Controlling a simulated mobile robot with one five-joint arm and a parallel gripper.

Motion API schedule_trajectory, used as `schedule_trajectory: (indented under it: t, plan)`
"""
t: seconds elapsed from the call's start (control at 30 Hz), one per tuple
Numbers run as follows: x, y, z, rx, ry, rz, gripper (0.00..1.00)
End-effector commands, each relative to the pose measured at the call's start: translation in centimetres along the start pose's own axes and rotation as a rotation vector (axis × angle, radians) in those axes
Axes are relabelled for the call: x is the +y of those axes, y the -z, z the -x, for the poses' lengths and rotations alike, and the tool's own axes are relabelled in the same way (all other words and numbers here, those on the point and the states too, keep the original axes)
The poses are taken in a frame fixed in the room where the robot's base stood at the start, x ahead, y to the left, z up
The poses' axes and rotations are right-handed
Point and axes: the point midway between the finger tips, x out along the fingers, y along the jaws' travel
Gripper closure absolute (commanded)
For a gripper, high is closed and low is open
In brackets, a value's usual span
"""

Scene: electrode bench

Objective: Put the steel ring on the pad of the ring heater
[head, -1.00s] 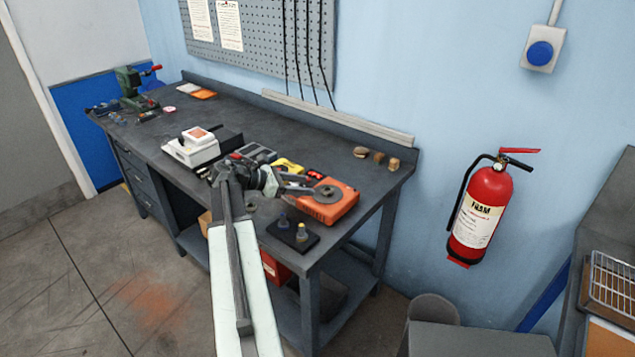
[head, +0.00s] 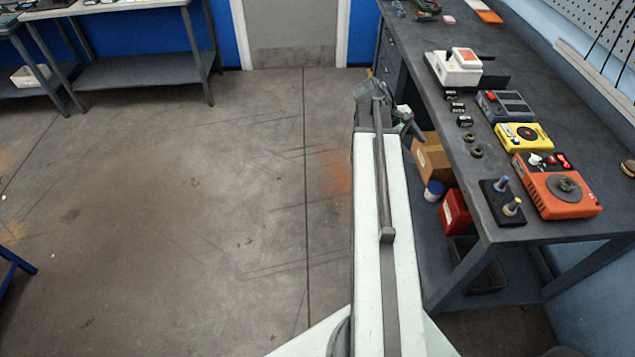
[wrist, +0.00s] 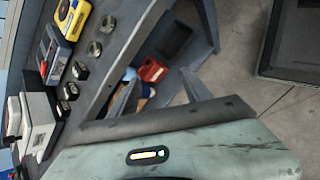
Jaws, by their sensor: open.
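The orange heater (head: 558,202) stands at the near end of the bench. A dark grey round disc (head: 567,186) with a raised centre sits on its top; I cannot tell whether this is the bare pad or the pad with a ring on it. Two small dark round pieces (head: 473,145) stand left of the yellow device; they also show in the wrist view (wrist: 101,36). I cannot tell which piece is the steel ring. My gripper (head: 408,122) is beside the bench's front edge, over the floor, partly hidden by my arm. It is open, apart from these things, with nothing visible in it.
A yellow device (head: 523,136), a grey device (head: 503,106) and a white device (head: 455,70) stand along the bench. A black stand with two posts (head: 501,202) is left of the orange heater. Several small black blocks (head: 458,107) line the front edge. Open floor lies to the left.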

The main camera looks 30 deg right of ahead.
Motion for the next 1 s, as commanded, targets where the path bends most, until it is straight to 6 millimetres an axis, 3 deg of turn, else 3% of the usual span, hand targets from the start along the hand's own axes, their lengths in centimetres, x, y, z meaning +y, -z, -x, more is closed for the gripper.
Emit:
schedule_trajectory:
  t: [0.03,0.1,0.17,0.2,0.3,0.4,0.5,0.63,1.0]
  plan:
    - [-3.2,4.1,3.0,0.088,0.007,-0.034,0.43]
    - [-7.9,9.4,7.2,0.21,0.05,-0.103,0.43]
    - [-12.6,13.3,10.8,0.304,0.106,-0.154,0.43]
    - [-15.8,15.5,13.2,0.358,0.152,-0.184,0.43]
    - [-23.9,19.3,18.7,0.454,0.28,-0.245,0.43]
    - [-30.4,21.1,22.7,0.499,0.395,-0.283,0.43]
    - [-34.4,21.8,25.0,0.513,0.47,-0.305,0.43]
    - [-35.9,22.0,25.9,0.515,0.506,-0.319,0.43]
    - [-35.8,22.0,25.8,0.514,0.505,-0.32,0.43]
